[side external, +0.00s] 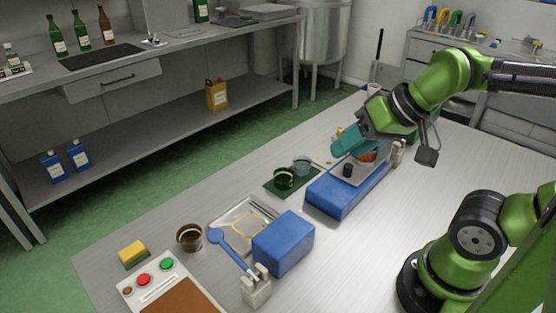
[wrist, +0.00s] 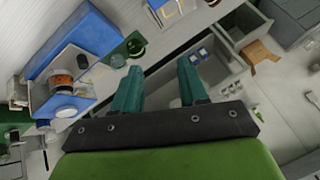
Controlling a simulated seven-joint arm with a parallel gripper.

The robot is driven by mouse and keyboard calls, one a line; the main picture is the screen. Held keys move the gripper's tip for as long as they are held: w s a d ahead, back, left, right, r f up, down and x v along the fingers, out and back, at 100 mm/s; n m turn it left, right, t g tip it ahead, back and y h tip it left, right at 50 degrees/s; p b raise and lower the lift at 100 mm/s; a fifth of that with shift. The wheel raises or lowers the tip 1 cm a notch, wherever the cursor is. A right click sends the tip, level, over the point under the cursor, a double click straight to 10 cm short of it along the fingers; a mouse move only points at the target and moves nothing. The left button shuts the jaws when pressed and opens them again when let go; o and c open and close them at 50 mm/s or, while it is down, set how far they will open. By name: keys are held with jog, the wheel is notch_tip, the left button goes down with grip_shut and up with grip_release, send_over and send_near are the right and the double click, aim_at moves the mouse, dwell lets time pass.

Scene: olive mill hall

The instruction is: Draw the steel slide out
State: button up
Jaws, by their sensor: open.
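A blue block-like unit (side external: 338,196) stands on the table with a pale steel plate (side external: 337,176) on its top. This plate looks like the steel slide, but I cannot tell for sure. A black knob (side external: 347,170) stands on it, and it also shows in the wrist view (wrist: 82,61). An orange-filled round piece (side external: 367,156) is beside the knob, partly hidden by my gripper. My gripper (side external: 345,143) has teal fingers and is open, empty, above the unit's far side in the side view. In the wrist view my gripper (wrist: 159,72) points past the unit, which lies left.
A green mat (side external: 272,185) with a dark green cup (side external: 284,178) lies left of the unit. The table between my arm's base and the unit is clear.

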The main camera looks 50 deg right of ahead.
aim_at(348, 165)
jog(key=shift+o, duration=0.9)
jog(key=shift+f, duration=0.25)
jog(key=w+d+f+n+g+h, duration=0.2)
jog(key=w+d+n+g+h, duration=0.3)
jog(key=w+d+n+g, duration=0.65)
jog(key=shift+n+t, duration=0.55)
jog(key=shift+n, duration=0.2)
jog(key=x, duration=0.5)
jog(key=w+x, duration=0.1)
jog(key=x, duration=1)
jog(key=shift+w+d+f, duration=0.2)
jog(key=shift+w+d, duration=0.1)
jog(key=shift+w, duration=0.05)
grip_shut()
